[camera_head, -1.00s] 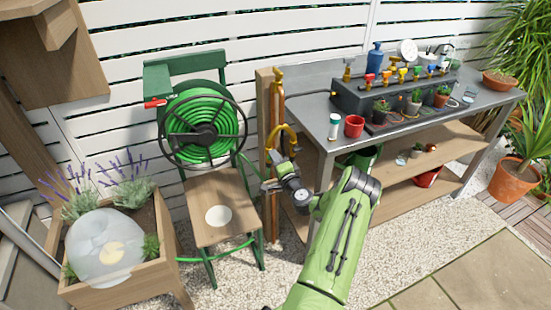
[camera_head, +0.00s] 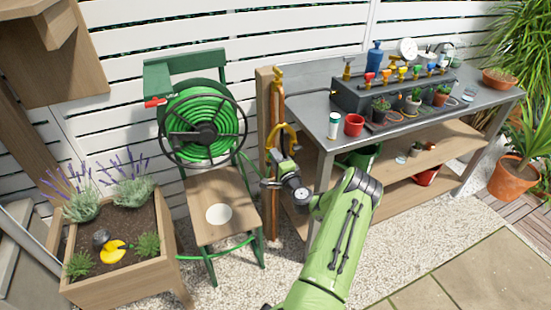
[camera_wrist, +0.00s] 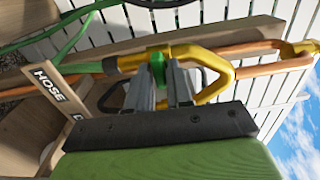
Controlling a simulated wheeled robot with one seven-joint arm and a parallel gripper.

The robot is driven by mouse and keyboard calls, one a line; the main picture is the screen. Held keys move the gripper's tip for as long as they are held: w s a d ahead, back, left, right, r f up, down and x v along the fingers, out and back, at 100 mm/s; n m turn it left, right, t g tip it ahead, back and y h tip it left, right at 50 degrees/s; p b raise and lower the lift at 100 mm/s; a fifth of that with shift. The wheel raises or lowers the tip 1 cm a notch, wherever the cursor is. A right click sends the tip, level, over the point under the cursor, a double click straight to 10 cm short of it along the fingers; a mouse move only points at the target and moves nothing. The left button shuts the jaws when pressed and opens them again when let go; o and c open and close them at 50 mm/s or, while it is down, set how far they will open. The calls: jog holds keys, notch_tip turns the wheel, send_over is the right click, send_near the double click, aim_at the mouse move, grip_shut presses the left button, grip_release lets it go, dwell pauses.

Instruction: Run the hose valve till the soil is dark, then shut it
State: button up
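The yellow hose valve loop (camera_head: 284,138) sits on a copper pipe (camera_head: 274,200) fixed to a wooden post. In the wrist view the yellow loop (camera_wrist: 229,75) joins a green hose end on the left and copper pipe on the right. A green valve handle (camera_wrist: 158,68) stands between the fingers of my gripper (camera_wrist: 164,68), which look closed against its sides. The head view shows my gripper (camera_head: 275,172) at the pipe, just below the loop. The planter soil (camera_head: 131,222) looks dark brown. A yellow notched round thing (camera_head: 113,251) and a grey lump lie on it.
A green hose reel (camera_head: 205,130) hangs on a green chair left of the pipe. The metal potting bench (camera_head: 318,125) stands right, with a red cup (camera_head: 354,125), a white bottle (camera_head: 334,125) and small pots. A HOSE sign (camera_wrist: 50,86) is beside the pipe.

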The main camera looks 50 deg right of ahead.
jog(key=o, duration=0.3)
jog(key=shift+s+a, duration=0.1)
jog(key=p+v, duration=0.2)
jog(key=v, duration=1.3)
jog(key=shift+s+a+f, duration=0.1)
jog(key=shift+s, duration=0.15)
